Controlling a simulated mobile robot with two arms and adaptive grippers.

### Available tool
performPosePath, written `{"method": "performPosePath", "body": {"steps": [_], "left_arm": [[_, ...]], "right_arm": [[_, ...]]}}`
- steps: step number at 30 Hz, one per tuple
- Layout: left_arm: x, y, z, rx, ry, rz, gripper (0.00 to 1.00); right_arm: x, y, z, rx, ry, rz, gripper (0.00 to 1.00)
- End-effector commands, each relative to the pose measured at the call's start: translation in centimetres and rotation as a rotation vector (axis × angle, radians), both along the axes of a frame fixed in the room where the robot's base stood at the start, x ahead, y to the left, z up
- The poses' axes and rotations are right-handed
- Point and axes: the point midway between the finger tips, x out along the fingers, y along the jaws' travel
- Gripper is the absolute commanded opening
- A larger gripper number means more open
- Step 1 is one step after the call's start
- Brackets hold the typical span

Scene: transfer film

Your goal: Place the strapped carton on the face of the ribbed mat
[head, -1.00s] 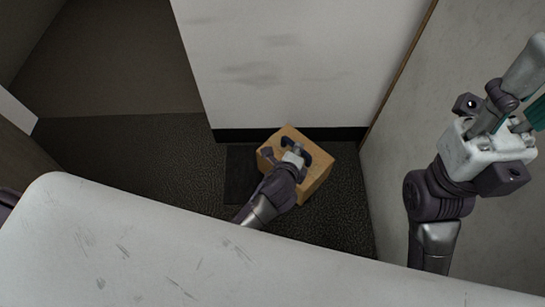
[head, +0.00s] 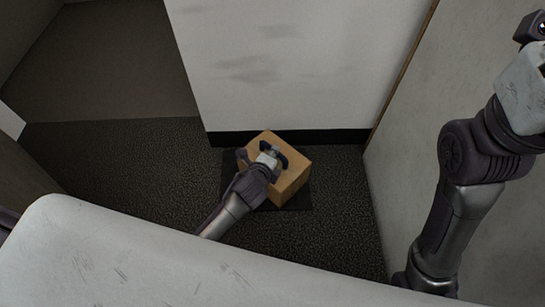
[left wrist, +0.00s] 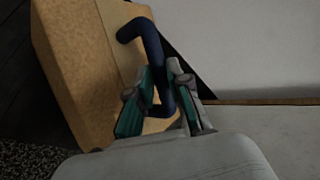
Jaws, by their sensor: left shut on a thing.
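The strapped carton (head: 291,183) is a tan box with a dark blue strap handle on top; it also shows in the left wrist view (left wrist: 75,70). My left gripper (head: 268,157) is at its top, and in the left wrist view its teal-padded fingers (left wrist: 160,95) are shut on the strap handle (left wrist: 150,45). The dark ribbed mat (head: 229,172) lies on the floor, showing to the left of the carton and at its lower right. The carton overlaps the mat in view; I cannot tell whether it touches it. My right arm's gripper is outside the frame.
A white wall (head: 285,70) with a black base strip (head: 330,136) stands just behind the carton. A grey wall panel (head: 430,90) rises to the right. Dark speckled floor (head: 130,165) is clear to the left. A scuffed pale surface (head: 150,265) fills the foreground.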

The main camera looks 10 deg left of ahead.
Motion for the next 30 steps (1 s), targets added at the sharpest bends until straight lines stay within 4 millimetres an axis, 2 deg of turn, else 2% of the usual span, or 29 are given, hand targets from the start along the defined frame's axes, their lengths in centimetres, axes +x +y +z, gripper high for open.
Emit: {"method": "performPosePath", "body": {"steps": [11,12,16,17,26,29,30], "left_arm": [[0.2,-0.1,0.1,0.0,-0.008,-0.001,0.0],[0.0,0.0,-0.3,0.001,0.0,0.0,0.2],[0.0,0.0,-0.3,0.001,0.0,-0.001,0.41],[0.0,0.0,-0.3,0.001,0.0,-0.001,0.43],[0.0,0.0,-0.1,0.0,0.0,0.0,0.43],[-0.7,0.0,0.5,0.001,0.002,0.0,0.43],[-1.2,0.1,0.9,0.001,0.003,0.0,0.43]], "right_arm": [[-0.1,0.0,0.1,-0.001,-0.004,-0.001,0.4],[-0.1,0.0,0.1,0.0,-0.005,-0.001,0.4],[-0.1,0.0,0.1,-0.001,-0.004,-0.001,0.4],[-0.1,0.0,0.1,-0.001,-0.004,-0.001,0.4],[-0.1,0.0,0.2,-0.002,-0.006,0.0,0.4],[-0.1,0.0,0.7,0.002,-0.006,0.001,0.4],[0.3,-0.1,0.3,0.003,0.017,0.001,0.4]]}}
